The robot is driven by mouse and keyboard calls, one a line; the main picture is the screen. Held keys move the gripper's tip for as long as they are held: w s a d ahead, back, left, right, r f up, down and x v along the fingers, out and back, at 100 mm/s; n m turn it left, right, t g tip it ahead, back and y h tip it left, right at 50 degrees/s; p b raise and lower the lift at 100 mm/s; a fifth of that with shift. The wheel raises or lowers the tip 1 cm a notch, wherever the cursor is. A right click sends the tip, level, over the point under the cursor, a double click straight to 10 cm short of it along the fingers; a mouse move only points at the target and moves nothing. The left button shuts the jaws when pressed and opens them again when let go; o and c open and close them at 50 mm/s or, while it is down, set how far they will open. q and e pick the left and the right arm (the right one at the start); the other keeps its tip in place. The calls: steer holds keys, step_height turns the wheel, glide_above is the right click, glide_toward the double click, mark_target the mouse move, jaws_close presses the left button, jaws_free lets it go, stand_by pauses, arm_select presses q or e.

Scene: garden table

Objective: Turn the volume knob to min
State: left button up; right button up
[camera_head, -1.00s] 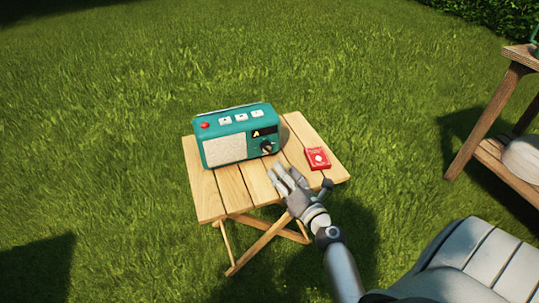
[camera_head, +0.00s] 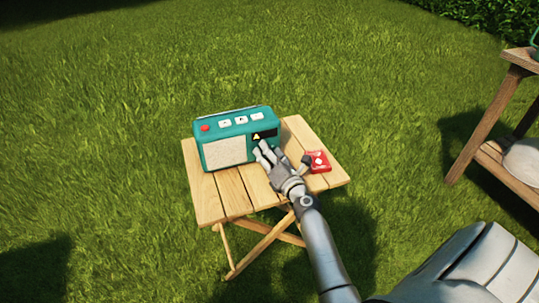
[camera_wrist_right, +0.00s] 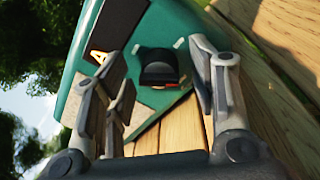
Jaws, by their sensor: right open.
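A teal radio (camera_head: 238,122) stands on a small wooden folding table (camera_head: 208,201). It has a pale speaker panel, a red button, several white buttons and a dark display. In the right wrist view the black volume knob (camera_wrist_right: 158,66) sits on the teal front (camera_wrist_right: 184,32), below the display (camera_wrist_right: 113,22). My right gripper (camera_head: 262,153) is at the radio's right front and hides the knob in the head view. In the right wrist view the gripper (camera_wrist_right: 160,85) is open, its fingers on either side of the knob. I cannot tell whether they touch it. My left gripper is not in view.
A red card box (camera_head: 319,161) lies on the table just right of my right gripper. The table's front left is bare. A wooden shelf stand (camera_head: 487,125) is at the far right on the grass.

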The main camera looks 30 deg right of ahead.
steer(key=c, duration=1)
